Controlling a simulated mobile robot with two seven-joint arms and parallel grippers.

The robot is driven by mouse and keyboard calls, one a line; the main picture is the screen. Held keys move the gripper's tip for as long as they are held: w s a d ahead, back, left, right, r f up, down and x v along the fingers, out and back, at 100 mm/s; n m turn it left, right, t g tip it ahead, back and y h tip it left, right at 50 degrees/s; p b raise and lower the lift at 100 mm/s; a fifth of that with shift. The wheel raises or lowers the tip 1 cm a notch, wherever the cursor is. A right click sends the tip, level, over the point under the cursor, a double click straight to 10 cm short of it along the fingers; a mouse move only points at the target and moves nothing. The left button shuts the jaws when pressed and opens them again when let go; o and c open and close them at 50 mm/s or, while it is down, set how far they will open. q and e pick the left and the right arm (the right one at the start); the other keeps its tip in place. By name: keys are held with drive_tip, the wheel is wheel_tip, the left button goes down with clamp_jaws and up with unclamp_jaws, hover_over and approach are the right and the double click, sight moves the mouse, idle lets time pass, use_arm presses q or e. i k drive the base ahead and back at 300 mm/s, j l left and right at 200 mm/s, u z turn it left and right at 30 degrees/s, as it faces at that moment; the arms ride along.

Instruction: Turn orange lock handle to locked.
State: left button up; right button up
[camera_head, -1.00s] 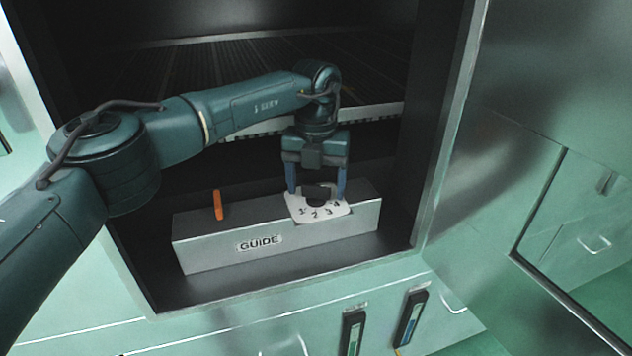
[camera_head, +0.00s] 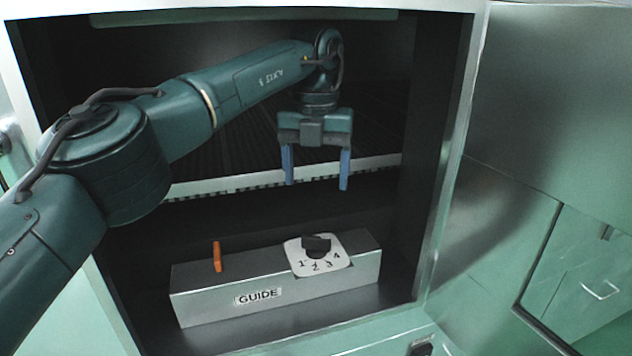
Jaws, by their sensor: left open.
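The orange lock handle (camera_head: 217,257) stands upright on the left part of a grey metal box labelled GUIDE (camera_head: 210,303), inside the open cabinet. A black knob (camera_head: 316,244) on a white numbered dial plate (camera_head: 319,264) sits on the right part of the same box. My left gripper (camera_head: 316,182) points down with its two blue fingers spread apart and nothing between them. It hangs above the dial, clear of it, and is up and to the right of the orange handle. My right gripper is not in view.
The cabinet's side wall (camera_head: 436,180) stands to the right of the box. A slatted shelf with a pale front edge (camera_head: 230,185) lies behind my gripper. The space directly above the orange handle is free. An open metal door (camera_head: 530,130) fills the right side.

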sight(219, 266)
drive_tip(key=k+l, duration=0.75)
drive_tip(key=l, duration=0.25)
